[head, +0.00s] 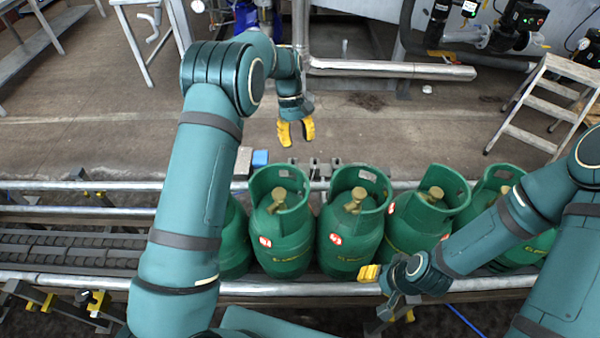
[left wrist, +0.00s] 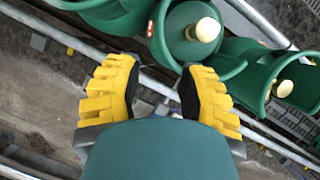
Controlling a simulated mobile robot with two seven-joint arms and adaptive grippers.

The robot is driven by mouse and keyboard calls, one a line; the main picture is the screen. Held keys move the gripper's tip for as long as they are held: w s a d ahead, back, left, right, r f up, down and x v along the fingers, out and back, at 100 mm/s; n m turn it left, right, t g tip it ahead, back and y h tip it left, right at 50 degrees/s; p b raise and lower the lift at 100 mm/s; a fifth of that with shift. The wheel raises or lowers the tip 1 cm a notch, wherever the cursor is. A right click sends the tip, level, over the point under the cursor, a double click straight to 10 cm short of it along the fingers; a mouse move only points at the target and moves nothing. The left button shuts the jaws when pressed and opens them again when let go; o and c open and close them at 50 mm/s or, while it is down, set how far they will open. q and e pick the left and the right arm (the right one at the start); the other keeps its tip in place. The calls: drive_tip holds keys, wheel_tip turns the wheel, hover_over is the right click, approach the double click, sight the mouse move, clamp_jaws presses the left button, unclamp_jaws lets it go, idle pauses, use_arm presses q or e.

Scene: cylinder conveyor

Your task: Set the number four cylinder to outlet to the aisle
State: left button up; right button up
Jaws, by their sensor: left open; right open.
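Several green gas cylinders stand upright in a row on the conveyor, each with a collar around a brass valve. From the left they show a partly hidden cylinder (head: 235,245), then a second (head: 282,240), a third (head: 349,240), a fourth (head: 412,232) and more behind my right arm. No numbers are readable, and I cannot tell which way each outlet faces. My left gripper (head: 295,132) is open and empty beyond the conveyor's far rail; its yellow fingers also show in the left wrist view (left wrist: 158,95), near a cylinder collar (left wrist: 165,30). My right gripper (head: 369,272) is open at the near rail, before the cylinders.
The conveyor's far rail (head: 80,186) and near rail (head: 70,280) run along the row. The rollers (head: 70,247) at left are bare. Beyond lies open floor (head: 390,130), with a step ladder (head: 540,108) at right and a steel pipe (head: 390,70) at the back.

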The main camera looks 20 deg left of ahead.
sight(304, 180)
use_arm(q)
drive_tip(key=b+x, duration=0.2)
drive_tip(key=x, duration=1.1)
drive_tip(key=shift+s+d+f, duration=0.15)
drive_tip(key=shift+d+f, duration=0.05)
drive_tip(key=shift+f, duration=0.1)
drive_tip(key=shift+o, duration=0.3)
clamp_jaws()
